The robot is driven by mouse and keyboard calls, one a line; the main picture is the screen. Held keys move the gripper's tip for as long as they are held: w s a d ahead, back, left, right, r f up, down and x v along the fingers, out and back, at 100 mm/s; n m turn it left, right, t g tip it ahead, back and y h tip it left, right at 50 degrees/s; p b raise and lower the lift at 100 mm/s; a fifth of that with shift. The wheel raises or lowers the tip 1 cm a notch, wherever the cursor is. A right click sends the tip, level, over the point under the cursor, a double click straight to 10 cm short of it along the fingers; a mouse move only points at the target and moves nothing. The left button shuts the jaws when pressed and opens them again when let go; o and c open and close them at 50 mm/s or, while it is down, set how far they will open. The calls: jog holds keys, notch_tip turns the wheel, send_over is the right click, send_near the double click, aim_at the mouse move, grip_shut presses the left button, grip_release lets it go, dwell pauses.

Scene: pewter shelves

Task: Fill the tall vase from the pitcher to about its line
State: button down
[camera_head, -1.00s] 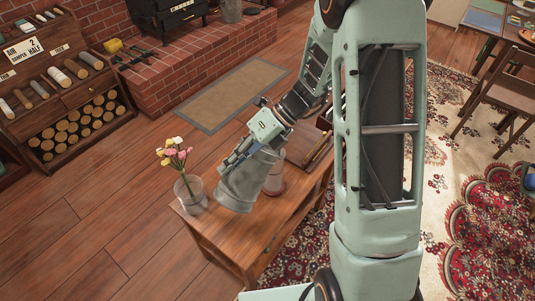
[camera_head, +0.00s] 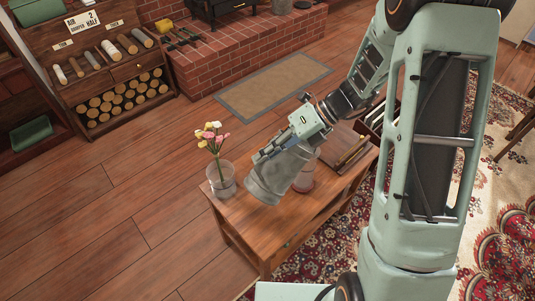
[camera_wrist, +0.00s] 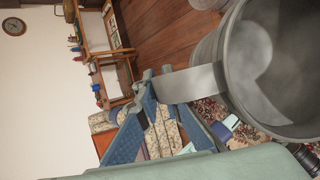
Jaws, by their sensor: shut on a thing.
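The grey metal pitcher (camera_head: 277,176) is held above the table beside the vase, its body tilted in the head view. My gripper (camera_head: 272,150) is shut on its handle, which also shows in the wrist view (camera_wrist: 188,84). The wrist view looks into the pitcher's open mouth; a paler grey patch shows inside, and I cannot tell the water level. The clear glass vase (camera_head: 222,184) stands upright at the table's left end with pink, yellow and white flowers. The pitcher is right of it in the picture, with no stream visible. I cannot make out the vase's line or water level.
The wooden table (camera_head: 240,215) also carries a reddish glass vessel (camera_head: 304,181), partly behind the pitcher, and a wooden tray (camera_head: 348,152) further right. A log rack (camera_head: 115,70) and brick hearth (camera_head: 240,45) stand behind. Open floor lies left of the table.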

jog(key=shift+w+d+r+m+g+y+p, duration=0.1)
jog(key=shift+w+d+r+g+y+p, duration=0.2)
jog(key=shift+r+p, duration=0.4)
jog(key=shift+w+d+r+m+g+y+p, duration=0.1)
jog(key=shift+w+d+r+y+p, duration=0.3)
jog(key=shift+p, duration=0.5)
jog(key=shift+w+d+r+m+g+y+p, duration=0.1)
jog(key=shift+r+g+y+p, duration=0.15)
jog(key=shift+r+p, duration=0.5)
dwell(5.7)
